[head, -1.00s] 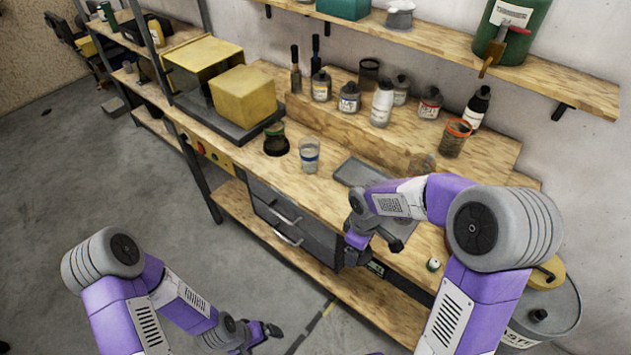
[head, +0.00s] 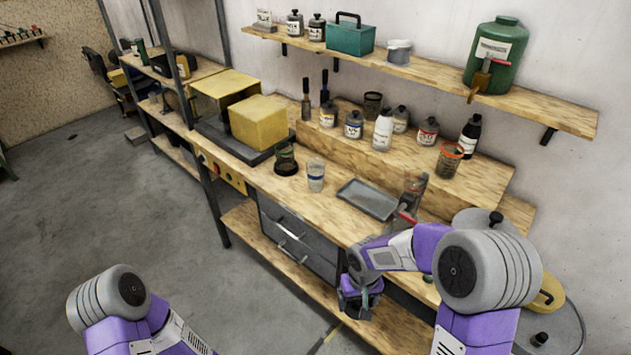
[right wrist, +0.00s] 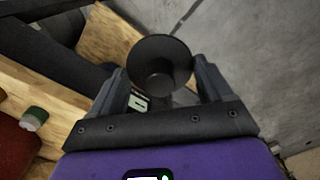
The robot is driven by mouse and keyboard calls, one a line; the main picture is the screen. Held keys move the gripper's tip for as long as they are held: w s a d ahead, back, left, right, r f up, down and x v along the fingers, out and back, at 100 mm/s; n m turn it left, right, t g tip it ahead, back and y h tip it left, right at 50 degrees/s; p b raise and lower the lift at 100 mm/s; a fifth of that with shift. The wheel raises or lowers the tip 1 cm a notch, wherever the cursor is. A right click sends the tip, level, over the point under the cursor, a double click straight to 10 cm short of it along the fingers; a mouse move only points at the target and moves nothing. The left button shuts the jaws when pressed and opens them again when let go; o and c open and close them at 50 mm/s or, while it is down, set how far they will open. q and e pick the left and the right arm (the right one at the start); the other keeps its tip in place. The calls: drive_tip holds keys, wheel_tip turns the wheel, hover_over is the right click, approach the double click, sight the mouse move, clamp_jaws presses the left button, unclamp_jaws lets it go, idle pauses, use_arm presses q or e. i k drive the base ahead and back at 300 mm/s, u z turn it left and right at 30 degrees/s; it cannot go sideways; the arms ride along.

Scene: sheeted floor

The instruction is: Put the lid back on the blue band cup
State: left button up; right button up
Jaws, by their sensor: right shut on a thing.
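The blue band cup (head: 316,177) is a clear cup with a blue band. It stands upright on the workbench with no lid on it, left of the grey tray. My right gripper (head: 360,297) is in front of the bench's front edge, low and to the right of the cup, well apart from it. In the right wrist view it is shut on a dark round piece (right wrist: 160,62) with a narrower middle, which looks like the lid. In the head view this piece is hard to make out. My left arm shows at lower left, but its gripper is out of frame.
The grey tray (head: 368,199) lies right of the cup. A dark green-rimmed jar (head: 286,160) stands left of it, near yellow blocks (head: 258,122). Several bottles stand on the raised step behind. A small green-topped white item (right wrist: 35,118) is on the bench.

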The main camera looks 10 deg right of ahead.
sight(316, 167)
drive_tip(key=u, duration=1.55)
drive_tip(key=i, duration=1.95)
drive_tip(key=z, duration=3.4)
drive_tip(key=i, duration=0.15)
drive_tip(key=u, duration=0.2)
